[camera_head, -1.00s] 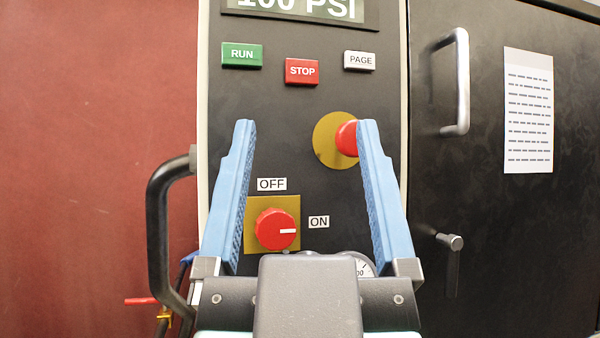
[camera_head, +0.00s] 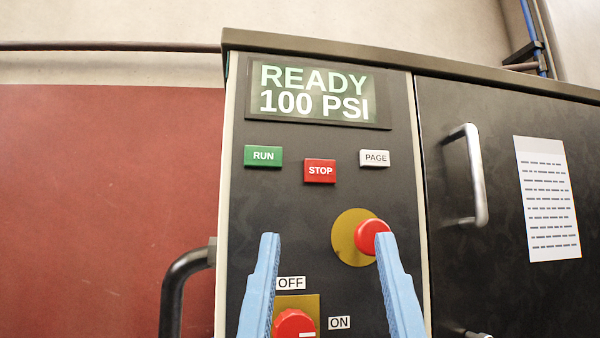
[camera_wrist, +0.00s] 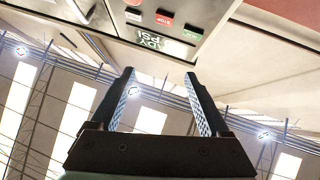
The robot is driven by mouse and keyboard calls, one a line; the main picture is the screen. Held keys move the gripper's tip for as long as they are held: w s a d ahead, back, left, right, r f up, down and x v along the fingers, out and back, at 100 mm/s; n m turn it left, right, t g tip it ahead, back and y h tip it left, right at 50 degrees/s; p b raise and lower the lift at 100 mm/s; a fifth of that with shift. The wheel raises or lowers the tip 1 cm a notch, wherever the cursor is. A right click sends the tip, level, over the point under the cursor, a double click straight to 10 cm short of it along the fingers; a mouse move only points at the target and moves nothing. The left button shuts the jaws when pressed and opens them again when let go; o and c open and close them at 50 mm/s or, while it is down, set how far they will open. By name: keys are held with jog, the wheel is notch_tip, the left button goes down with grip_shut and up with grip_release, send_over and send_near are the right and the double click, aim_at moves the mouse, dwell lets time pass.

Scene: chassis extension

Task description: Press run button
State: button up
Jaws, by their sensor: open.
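The green RUN button (camera_head: 263,156) is on the dark control panel, below the display and left of the red STOP button (camera_head: 320,171). In the wrist view the panel is upside down, with the green RUN button (camera_wrist: 193,33) at the upper right beside the red STOP button (camera_wrist: 164,19). My gripper (camera_head: 328,240) is open and empty, its two blue fingers spread. In the head view its tips appear below the button row, in front of the lower panel. I cannot tell its distance from the panel. No finger covers the RUN button.
The display (camera_head: 315,93) reads READY 100 PSI. A white PAGE button (camera_head: 374,158), a red mushroom button (camera_head: 371,237) and a red OFF/ON knob (camera_head: 295,324) are on the panel. A silver door handle (camera_head: 472,175) is at right, a dark curved handle (camera_head: 185,280) at left.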

grip_shut()
dwell(1.5)
